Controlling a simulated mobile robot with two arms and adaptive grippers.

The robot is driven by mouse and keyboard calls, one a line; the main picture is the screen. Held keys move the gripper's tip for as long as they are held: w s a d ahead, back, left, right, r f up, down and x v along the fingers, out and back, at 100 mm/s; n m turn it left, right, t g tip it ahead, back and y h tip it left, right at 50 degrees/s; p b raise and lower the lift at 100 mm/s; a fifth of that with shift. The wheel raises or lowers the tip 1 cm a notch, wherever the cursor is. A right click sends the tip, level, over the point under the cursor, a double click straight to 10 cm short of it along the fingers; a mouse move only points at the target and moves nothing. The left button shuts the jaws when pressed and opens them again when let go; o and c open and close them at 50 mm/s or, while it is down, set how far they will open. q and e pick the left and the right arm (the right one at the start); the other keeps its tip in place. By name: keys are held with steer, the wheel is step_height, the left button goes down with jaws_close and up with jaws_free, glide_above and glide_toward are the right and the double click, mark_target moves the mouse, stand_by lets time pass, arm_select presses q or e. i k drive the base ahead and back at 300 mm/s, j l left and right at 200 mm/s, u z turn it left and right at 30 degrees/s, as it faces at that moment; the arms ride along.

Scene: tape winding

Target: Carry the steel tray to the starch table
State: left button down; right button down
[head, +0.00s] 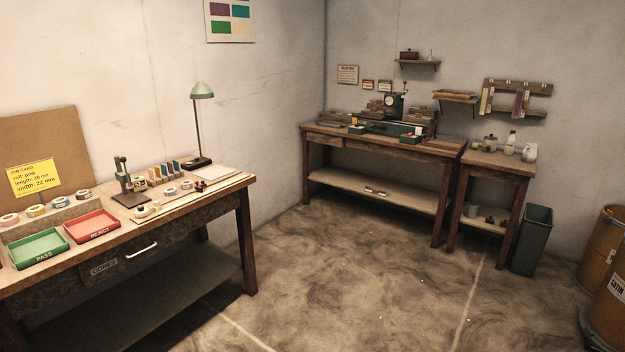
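Neither of my grippers is in the head view. I cannot make out a steel tray in this view. A small wooden table (508,168) with a jar (490,143), a white bottle (510,142) and a pale jug (530,152) on top stands against the far wall at the right. It may be the starch table, but no label on it is readable. The trays I can see are a green PASS tray (37,247) and a red REJECT tray (92,226) on the near left bench.
The left bench (205,205) runs along the left wall. A long workbench (440,148) with a machine (385,120) adjoins the small table. A dark bin (533,240) and two drums (603,240) (612,305) stand at the right. The middle floor (370,270) is clear.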

mark_target(493, 159)
steer(key=i, duration=5.6)
